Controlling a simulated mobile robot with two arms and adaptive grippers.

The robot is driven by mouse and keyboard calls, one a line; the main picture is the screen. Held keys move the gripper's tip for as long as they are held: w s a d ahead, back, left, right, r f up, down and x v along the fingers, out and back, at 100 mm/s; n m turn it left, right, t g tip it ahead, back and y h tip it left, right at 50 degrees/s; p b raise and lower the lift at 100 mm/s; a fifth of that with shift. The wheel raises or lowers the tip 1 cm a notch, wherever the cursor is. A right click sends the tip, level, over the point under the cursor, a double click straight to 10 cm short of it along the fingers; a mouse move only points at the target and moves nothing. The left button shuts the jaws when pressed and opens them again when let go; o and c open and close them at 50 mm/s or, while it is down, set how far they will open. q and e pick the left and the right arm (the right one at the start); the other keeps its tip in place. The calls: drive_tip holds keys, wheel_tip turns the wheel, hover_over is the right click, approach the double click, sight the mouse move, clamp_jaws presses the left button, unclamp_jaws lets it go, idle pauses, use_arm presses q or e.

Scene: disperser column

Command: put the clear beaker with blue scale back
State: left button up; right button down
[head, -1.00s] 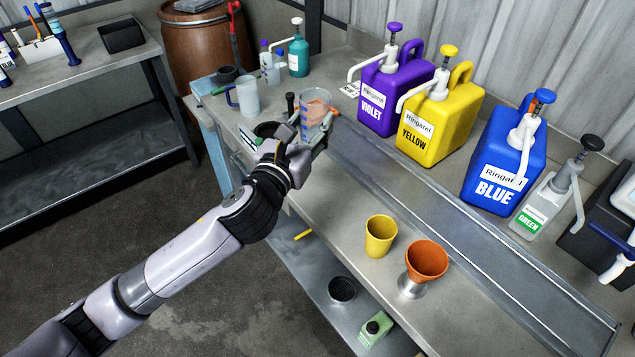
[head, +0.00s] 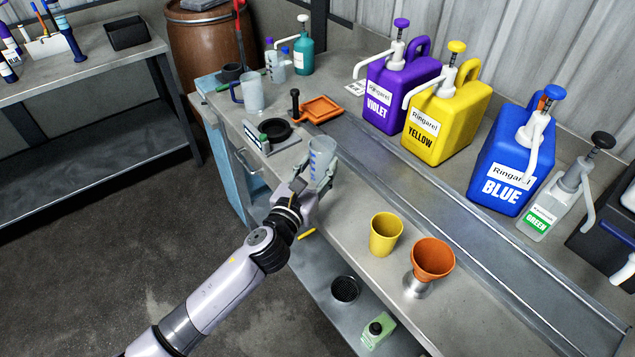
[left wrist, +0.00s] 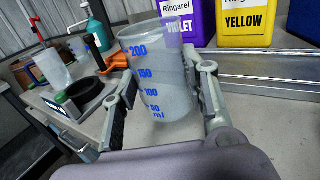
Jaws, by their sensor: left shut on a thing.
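The clear beaker with blue scale (head: 322,160) is upright between the fingers of my left gripper (head: 315,180), near the bench's front edge. In the left wrist view the beaker (left wrist: 168,85) shows blue marks up to 200 ml, and a finger of my left gripper (left wrist: 160,110) is on each side of it. It looks empty. Whether its base touches the bench is hard to tell. My right gripper is not in view.
Left of the beaker is a scale with a black round pan (head: 274,130); behind it lies an orange square tray (head: 321,109). A frosted jug (head: 252,93) stands farther back. A yellow cup (head: 385,234) and an orange funnel (head: 432,258) stand to the right. Jugs line the wall.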

sight(317, 182)
use_arm(q)
wheel_tip(317, 182, down, 3)
drive_tip(key=shift+f+b, duration=0.1)
drive_tip(key=shift+b, duration=0.45)
drive_tip(key=shift+f, duration=0.4)
drive_tip(key=shift+f, duration=0.1)
drive_tip(key=shift+f, duration=0.15)
drive_tip(key=o, duration=1.1)
